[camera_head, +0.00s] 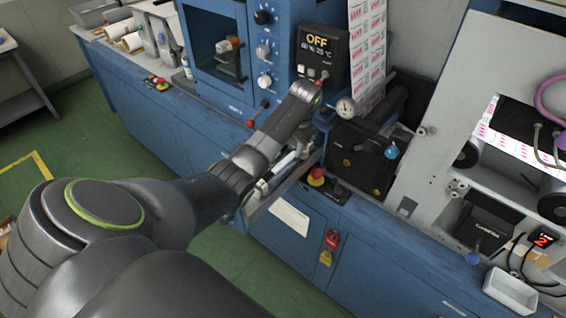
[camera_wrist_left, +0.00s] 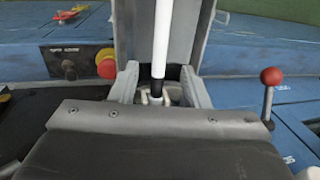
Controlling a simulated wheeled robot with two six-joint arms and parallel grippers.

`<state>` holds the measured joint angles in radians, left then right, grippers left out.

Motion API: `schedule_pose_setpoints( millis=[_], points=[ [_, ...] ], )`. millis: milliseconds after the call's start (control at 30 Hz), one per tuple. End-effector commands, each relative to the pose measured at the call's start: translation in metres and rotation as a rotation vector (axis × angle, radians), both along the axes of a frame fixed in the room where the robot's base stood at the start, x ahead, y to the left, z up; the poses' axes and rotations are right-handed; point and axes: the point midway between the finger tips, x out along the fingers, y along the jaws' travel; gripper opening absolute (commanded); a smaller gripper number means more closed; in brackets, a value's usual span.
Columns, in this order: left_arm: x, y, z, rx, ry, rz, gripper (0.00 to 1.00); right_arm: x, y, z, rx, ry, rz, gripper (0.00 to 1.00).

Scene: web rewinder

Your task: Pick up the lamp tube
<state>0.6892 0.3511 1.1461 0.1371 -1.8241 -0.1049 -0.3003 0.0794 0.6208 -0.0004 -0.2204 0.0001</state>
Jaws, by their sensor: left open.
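The lamp tube (camera_wrist_left: 162,35) is a slim white rod with a black end section. In the left wrist view it lies along a grey channel-shaped tray (camera_wrist_left: 197,30), its dark end towards my wrist. My left gripper (camera_wrist_left: 160,85) is open, its two pale fingers apart on either side of the tube's dark end. I cannot tell whether the fingers touch the tube or how far above it they are. In the head view my left wrist covers most of the tray (camera_head: 262,211), and the fingertips are not clear. My right gripper is not in view.
A red stop button (camera_head: 316,177) on a dark panel sits close beside the tray. A red-knobbed lever (camera_wrist_left: 270,78) stands on the other side. A gauge (camera_head: 346,107) and dark machine block (camera_head: 362,160) are near the wrist. Green floor (camera_head: 228,250) is open in front.

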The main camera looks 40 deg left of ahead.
Motion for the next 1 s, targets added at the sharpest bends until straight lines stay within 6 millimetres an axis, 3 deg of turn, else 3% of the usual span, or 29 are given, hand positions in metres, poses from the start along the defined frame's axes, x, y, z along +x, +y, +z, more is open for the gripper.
schedule_pose_setpoints(
  millis=[167, 367, 500, 833, 1000],
  points=[
    [-0.001, 0.002, -0.009, -0.001, 0.003, 0.001, 0.42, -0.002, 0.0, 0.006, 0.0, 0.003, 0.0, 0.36],
    [-0.004, 0.008, -0.034, -0.002, 0.004, 0.001, 0.42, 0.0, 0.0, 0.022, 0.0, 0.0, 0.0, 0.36],
    [-0.003, 0.01, -0.05, -0.001, 0.001, 0.0, 0.42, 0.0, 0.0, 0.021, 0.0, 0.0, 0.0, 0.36],
    [-0.003, 0.012, -0.056, 0.0, -0.001, -0.001, 0.42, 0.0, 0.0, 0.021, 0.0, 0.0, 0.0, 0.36],
    [-0.003, 0.012, -0.055, 0.0, -0.001, -0.001, 0.21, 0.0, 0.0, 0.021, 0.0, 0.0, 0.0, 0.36]
  ],
)
